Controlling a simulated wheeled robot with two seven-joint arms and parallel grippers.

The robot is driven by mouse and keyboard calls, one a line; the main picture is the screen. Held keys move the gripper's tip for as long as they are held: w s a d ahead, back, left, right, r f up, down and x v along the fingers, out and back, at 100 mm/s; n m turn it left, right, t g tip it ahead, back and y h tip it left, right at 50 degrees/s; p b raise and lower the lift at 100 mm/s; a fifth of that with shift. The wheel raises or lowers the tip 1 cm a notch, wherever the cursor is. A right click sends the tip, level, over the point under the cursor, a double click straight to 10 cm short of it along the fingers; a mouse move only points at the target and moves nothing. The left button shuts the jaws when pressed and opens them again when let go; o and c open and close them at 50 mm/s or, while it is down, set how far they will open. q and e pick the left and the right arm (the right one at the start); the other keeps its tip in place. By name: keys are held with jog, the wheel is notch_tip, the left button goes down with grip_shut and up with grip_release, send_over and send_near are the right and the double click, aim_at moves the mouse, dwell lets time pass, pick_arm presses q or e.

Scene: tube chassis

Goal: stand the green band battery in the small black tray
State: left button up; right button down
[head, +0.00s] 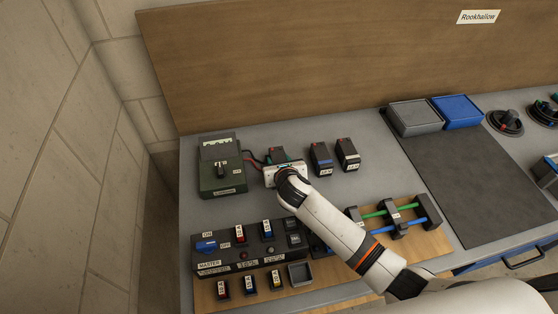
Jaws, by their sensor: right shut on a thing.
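A dark battery (277,152), with some green showing near its top, stands at the left of a row of batteries on the grey bench. My right gripper (284,172) is at its near side and shut on it. The gripper hides the battery's front and most of its band. A small black tray (300,274), open and empty, lies on the wooden board at the near edge, right of a row of small labelled blocks. My left gripper is not in view.
A blue-band battery (321,158) and a pale-band battery (347,154) stand just right of my gripper. A dark green box (221,165) with leads is to the left. A switch panel (250,249) stands behind the tray. A rack with green and blue rods (393,217) is right of it.

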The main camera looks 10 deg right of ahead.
jog(key=shift+f, duration=0.25)
jog(key=c, duration=1.1)
grip_release()
jog(key=shift+f, duration=0.1)
jog(key=shift+p+v, duration=0.8)
jog(key=shift+v, duration=0.05)
jog(key=p+v, duration=0.3)
jog(key=shift+s+r, duration=0.15)
jog(key=shift+r, duration=0.05)
jog(key=shift+p+v, duration=2.5)
jog(key=shift+v, duration=0.45)
jog(key=shift+s+f, duration=0.1)
